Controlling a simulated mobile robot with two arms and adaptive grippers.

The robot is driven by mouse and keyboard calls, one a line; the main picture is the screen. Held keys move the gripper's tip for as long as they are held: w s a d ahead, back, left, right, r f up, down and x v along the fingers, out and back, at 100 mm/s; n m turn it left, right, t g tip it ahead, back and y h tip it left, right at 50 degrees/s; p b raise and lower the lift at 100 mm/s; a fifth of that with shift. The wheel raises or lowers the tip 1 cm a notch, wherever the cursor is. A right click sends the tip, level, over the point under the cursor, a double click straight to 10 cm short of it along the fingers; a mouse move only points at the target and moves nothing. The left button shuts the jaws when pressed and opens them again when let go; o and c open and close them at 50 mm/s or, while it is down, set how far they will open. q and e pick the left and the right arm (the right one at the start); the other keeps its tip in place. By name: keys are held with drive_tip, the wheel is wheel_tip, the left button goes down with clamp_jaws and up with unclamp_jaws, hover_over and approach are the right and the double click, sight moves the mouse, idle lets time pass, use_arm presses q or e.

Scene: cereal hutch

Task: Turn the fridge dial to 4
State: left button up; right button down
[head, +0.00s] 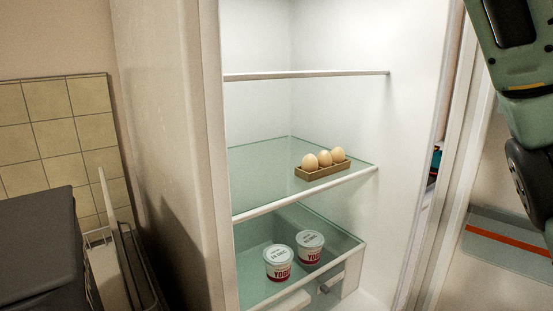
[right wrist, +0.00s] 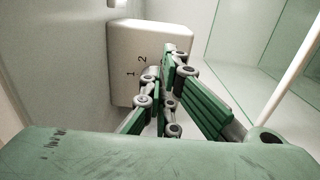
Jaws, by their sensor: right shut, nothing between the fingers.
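In the right wrist view, the white dial housing (right wrist: 140,38) sits against a pale fridge wall and shows the printed numbers 1 and 2. The dial knob and the other numbers are hidden behind the green fingers, so I cannot tell its setting. My right gripper (right wrist: 166,88) is in front of the housing, shut with nothing between its fingers. Whether it touches the knob is hidden. The open white fridge (head: 215,150) fills the middle of the head view. My left gripper is not in view.
A wooden tray (head: 323,172) of eggs stands on the middle glass shelf (head: 255,180). Two yogurt tubs (head: 278,264) (head: 310,245) stand on the lower shelf. A rack (head: 130,265) and a dark box (head: 40,240) are at left. The upper shelf (head: 305,75) is bare.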

drive_tip(key=shift+w+d+b+v, duration=0.15)
drive_tip(key=shift+b+v, duration=0.75)
drive_tip(key=shift+v, duration=0.45)
drive_tip(key=shift+w+d+b+v, duration=0.15)
drive_tip(key=shift+b+v, duration=0.7)
drive_tip(key=shift+v, duration=0.55)
